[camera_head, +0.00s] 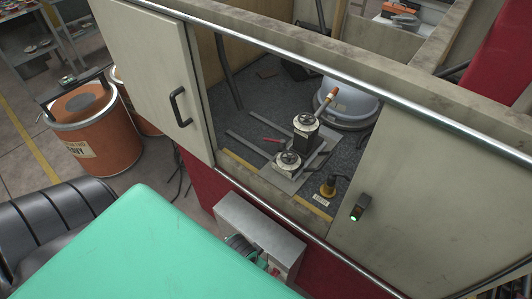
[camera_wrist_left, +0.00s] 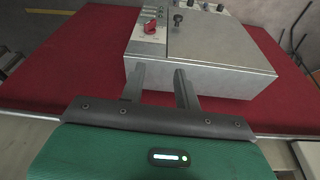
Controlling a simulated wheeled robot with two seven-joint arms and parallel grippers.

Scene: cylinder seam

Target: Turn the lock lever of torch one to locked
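In the head view, a dark block with a round top (camera_head: 306,124) stands inside the open cell, with an orange-tipped rod (camera_head: 328,99) rising from it. A similar lower unit (camera_head: 288,160) is in front, and a thin red lever (camera_head: 272,141) lies to its left. I cannot tell which part is torch one or its lock lever. In the left wrist view, my left gripper (camera_wrist_left: 160,72) has its two fingers apart with nothing between them. The fingers point at the near side of a grey metal box with a red knob (camera_wrist_left: 151,28). My right gripper is not in view.
The cell opening lies between a left door with a black handle (camera_head: 179,107) and a right panel (camera_head: 430,190). A metal rail (camera_head: 330,75) crosses above it. A grey box (camera_head: 262,230) projects below the opening. Orange bins (camera_head: 95,130) stand at the left.

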